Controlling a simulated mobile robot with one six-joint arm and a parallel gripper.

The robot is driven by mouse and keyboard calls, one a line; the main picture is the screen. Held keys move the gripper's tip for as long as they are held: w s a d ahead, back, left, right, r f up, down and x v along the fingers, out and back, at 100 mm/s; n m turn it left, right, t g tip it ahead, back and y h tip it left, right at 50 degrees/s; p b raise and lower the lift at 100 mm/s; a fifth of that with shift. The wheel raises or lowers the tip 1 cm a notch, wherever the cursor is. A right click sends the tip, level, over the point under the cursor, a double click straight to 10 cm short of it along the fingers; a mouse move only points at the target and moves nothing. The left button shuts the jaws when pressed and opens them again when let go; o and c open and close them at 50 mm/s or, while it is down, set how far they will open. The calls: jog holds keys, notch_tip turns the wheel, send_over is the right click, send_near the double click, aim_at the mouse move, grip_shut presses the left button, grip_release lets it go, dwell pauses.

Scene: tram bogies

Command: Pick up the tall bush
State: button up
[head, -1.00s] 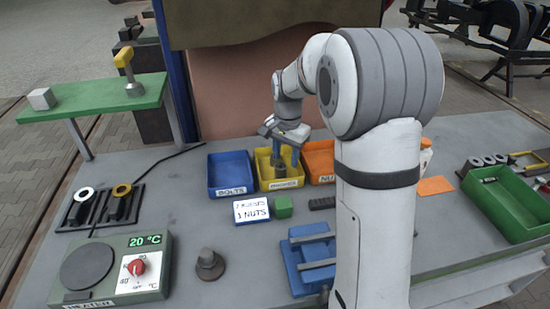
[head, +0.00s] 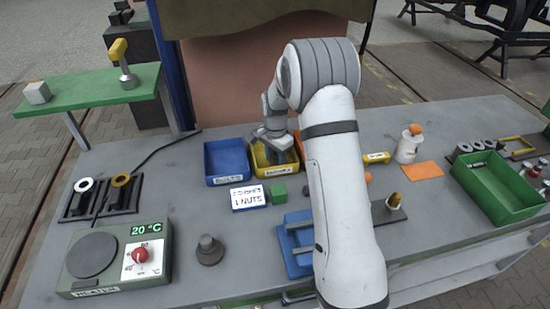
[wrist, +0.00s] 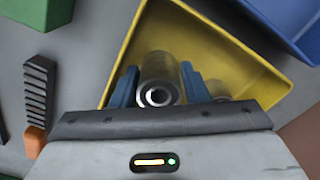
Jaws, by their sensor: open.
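The tall bush is likely the grey metal cylinder with a bored end (wrist: 158,72) in the wrist view, inside the yellow bin (wrist: 240,70). My gripper (wrist: 159,88) is open, with one blue finger on each side of that cylinder. I cannot tell whether the fingers touch it. A second, shorter metal ring (wrist: 219,90) is partly hidden behind the right finger. In the head view my gripper (head: 274,158) reaches down into the yellow bin (head: 278,172), and hides what is inside.
A blue bin (head: 227,180) stands left of the yellow one, and an orange bin is mostly hidden behind my arm. A green cube (head: 278,194), a white sign (head: 247,198) and a blue fixture (head: 296,262) lie in front. A green tray (head: 490,195) stands at right.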

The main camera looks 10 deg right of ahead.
jog(key=shift+f, duration=0.1)
jog(key=shift+c, duration=0.2)
jog(key=c, duration=0.8)
